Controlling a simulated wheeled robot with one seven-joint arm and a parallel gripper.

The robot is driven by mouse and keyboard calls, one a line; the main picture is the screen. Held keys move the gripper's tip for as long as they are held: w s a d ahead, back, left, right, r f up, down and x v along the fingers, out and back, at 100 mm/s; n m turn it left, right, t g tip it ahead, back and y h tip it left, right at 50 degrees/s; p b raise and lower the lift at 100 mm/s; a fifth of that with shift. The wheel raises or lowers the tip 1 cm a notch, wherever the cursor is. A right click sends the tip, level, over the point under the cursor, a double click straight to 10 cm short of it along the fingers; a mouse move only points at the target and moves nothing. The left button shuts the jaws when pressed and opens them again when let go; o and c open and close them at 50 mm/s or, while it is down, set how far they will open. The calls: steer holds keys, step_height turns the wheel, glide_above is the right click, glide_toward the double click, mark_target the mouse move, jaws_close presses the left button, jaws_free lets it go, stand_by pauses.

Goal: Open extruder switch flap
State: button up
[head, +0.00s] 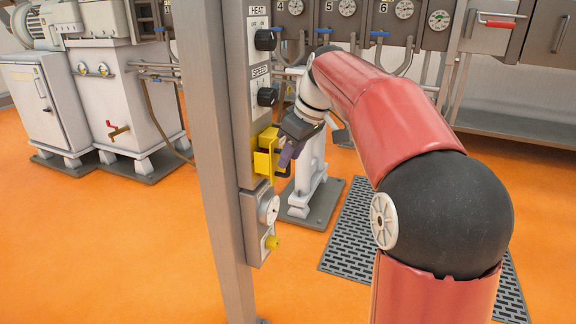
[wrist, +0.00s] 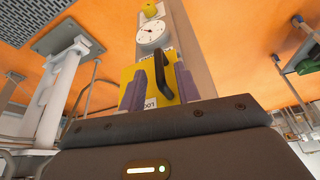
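The yellow switch flap (head: 262,165) is on the grey control post, below the SPEED knob. In the wrist view the yellow flap (wrist: 131,73) fills the space ahead of my gripper, with a dark curved handle (wrist: 164,76) standing out from it. My gripper (head: 288,157) is at the flap's front. In the wrist view my gripper (wrist: 161,72) is open, one purple-grey finger on each side of the handle. Whether either finger touches the handle is unclear. The flap looks closed; the switch behind it is not visible.
HEAT knob (head: 265,40) and SPEED knob (head: 267,97) sit above the flap on the post (head: 212,150). A round gauge (head: 269,209) and a yellow knob (head: 272,242) sit below. A white pedestal (head: 308,180) stands close behind my gripper. Orange floor is open at left.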

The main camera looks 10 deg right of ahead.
steer(key=shift+x, duration=1.4)
jaws_close()
